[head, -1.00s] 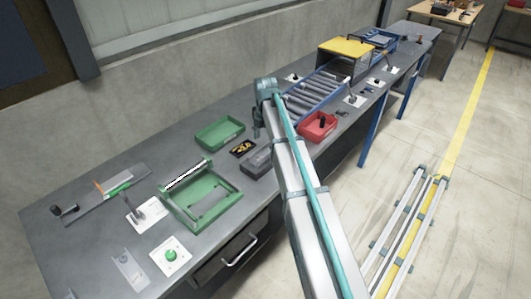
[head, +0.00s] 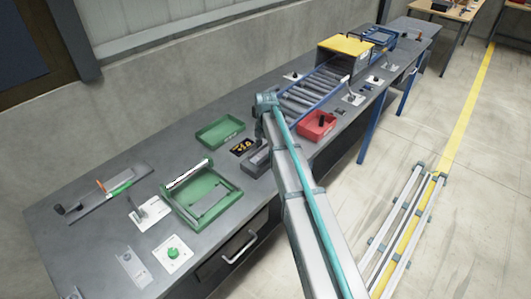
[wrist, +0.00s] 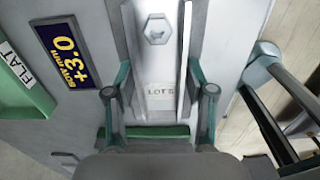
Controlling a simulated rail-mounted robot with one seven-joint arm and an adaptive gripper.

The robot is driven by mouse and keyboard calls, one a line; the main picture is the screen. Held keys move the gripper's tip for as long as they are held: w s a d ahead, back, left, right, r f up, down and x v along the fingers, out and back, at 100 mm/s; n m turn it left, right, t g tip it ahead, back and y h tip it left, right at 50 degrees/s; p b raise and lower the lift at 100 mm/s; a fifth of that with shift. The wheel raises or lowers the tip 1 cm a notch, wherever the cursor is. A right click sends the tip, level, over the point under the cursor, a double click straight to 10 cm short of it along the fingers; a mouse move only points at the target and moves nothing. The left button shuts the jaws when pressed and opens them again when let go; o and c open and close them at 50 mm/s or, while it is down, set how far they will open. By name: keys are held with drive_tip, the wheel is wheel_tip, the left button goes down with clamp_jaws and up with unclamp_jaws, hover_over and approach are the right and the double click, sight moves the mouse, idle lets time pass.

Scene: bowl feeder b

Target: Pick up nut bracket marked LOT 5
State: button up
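The nut bracket marked LOT 5 (wrist: 158,68) is a light grey channel piece with raised long sides in the wrist view. A hex nut shape (wrist: 157,29) shows near its top and the LOT 5 label near its lower end. My gripper (wrist: 158,82) is open, with one finger on each side of the bracket. I cannot tell whether the fingers touch it. In the head view my arm hides the gripper and the bracket; the wrist end is over the bench by a dark grey box (head: 257,162).
A black and yellow sign (wrist: 68,52) and a green tray marked FLAT (wrist: 18,92) lie to the left in the wrist view. In the head view, a red bin (head: 316,126) and roller conveyor (head: 308,92) stand right of my arm, and a green fixture (head: 201,196) left.

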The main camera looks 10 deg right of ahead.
drive_tip(key=c, duration=0.8)
drive_tip(key=shift+r, duration=0.15)
